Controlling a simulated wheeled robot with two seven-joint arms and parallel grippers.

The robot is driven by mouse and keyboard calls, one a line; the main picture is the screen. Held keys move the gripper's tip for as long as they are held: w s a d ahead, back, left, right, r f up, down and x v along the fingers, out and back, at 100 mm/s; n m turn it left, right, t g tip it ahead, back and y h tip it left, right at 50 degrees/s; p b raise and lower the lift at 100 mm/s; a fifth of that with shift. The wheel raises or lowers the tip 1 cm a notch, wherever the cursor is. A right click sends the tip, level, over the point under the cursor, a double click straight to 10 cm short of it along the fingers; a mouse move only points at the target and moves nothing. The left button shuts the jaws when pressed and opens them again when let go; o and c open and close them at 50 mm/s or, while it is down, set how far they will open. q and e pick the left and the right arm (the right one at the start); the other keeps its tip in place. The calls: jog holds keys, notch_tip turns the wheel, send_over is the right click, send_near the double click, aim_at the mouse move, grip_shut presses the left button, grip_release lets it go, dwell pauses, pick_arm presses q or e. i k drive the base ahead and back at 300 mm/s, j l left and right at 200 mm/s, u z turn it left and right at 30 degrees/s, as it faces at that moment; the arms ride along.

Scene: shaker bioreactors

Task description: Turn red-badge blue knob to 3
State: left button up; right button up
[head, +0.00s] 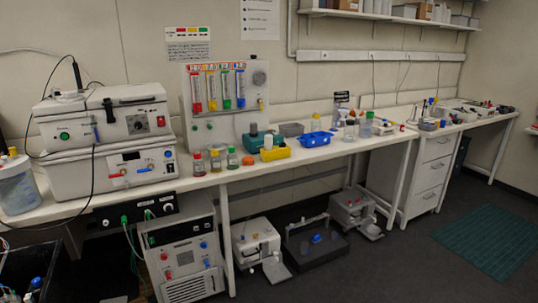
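Neither of my grippers shows in the head view. I cannot tell for certain which part is the blue knob with the red badge. Any scale numbers and knob settings are too small to read.
The long white bench (290,162) runs along the wall. A flowmeter panel (253,104), small bottles (215,162), a yellow tray (276,154) and a blue tray (314,140) stand on it. Floor units stand underneath. The floor by the green mat (490,238) is clear.

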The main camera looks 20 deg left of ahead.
aim_at(36, 281)
jog(key=i+j+u, duration=0.15)
jog(key=i+u, duration=0.2)
jog(key=u, duration=0.15)
jog(key=i+u, duration=0.7)
jog(key=u, duration=0.25)
jog(key=i+l+u, duration=0.3)
jog(key=u, duration=0.2)
jog(key=i+u, duration=0.25)
jog(key=u, duration=0.2)
jog(key=i+u, duration=0.25)
jog(key=u, duration=0.2)
jog(key=i+l+u, duration=0.1)
jog(key=i+u, duration=0.15)
jog(key=u, duration=0.15)
jog(key=i+l+u, duration=0.2)
jog(key=u, duration=0.25)
jog(key=i+l+u, duration=0.15)
jog(key=l+u, duration=0.15)
jog(key=u, duration=0.15)
jog(key=i+l+u, duration=0.15)
jog(key=l+u, duration=0.15)
jog(key=u, duration=0.15)
jog(key=k+j+u, duration=0.1)
jog(key=u, duration=0.35)
